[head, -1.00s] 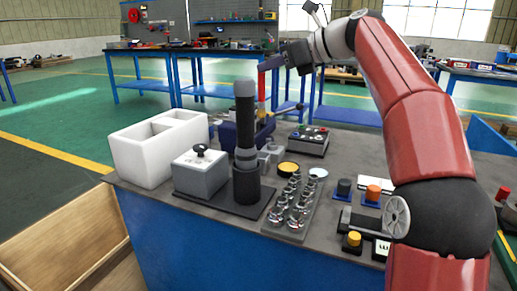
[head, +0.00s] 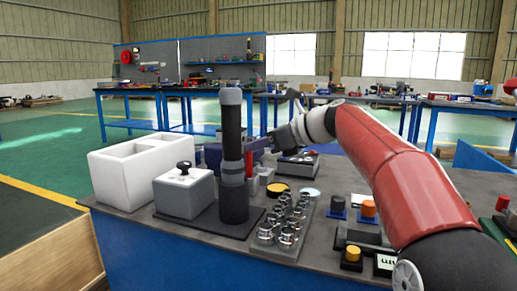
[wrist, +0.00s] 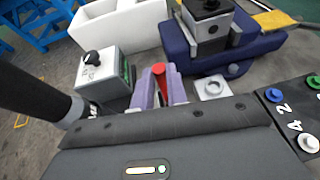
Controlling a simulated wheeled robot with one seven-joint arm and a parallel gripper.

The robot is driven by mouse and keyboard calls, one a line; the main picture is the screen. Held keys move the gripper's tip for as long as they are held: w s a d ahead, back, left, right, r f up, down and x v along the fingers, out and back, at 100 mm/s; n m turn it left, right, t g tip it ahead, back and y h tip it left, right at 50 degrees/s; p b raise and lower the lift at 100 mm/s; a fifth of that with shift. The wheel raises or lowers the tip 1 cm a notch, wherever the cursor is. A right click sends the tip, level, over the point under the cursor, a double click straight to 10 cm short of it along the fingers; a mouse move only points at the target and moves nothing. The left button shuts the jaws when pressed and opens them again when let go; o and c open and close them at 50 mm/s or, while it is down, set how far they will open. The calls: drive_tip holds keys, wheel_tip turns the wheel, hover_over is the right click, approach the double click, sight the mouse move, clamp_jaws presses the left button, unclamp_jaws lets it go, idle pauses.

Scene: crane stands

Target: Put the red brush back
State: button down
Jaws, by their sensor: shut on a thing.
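The red brush (wrist: 159,71) shows in the wrist view as a red end between the two purple fingers of my gripper (wrist: 160,88). My gripper is shut on it. A small grey block with a round hole (wrist: 212,88) stands just right of the fingers in the wrist view. I cannot tell whether the brush's lower end is in a holder or above the bench.
A dark column (head: 232,150) stands close by my gripper. A grey box with a black knob (head: 184,190) and a white two-part bin (head: 125,180) are at left. A blue vise-like body (wrist: 215,45) is behind. Sockets (head: 285,220) and buttons (head: 353,252) fill the front right.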

drive_tip(key=shift+f, duration=0.15)
drive_tip(key=c, duration=1.4)
unclamp_jaws()
drive_tip(key=p+v, duration=0.1)
drive_tip(key=v, duration=1.1)
drive_tip(key=shift+p, duration=0.35)
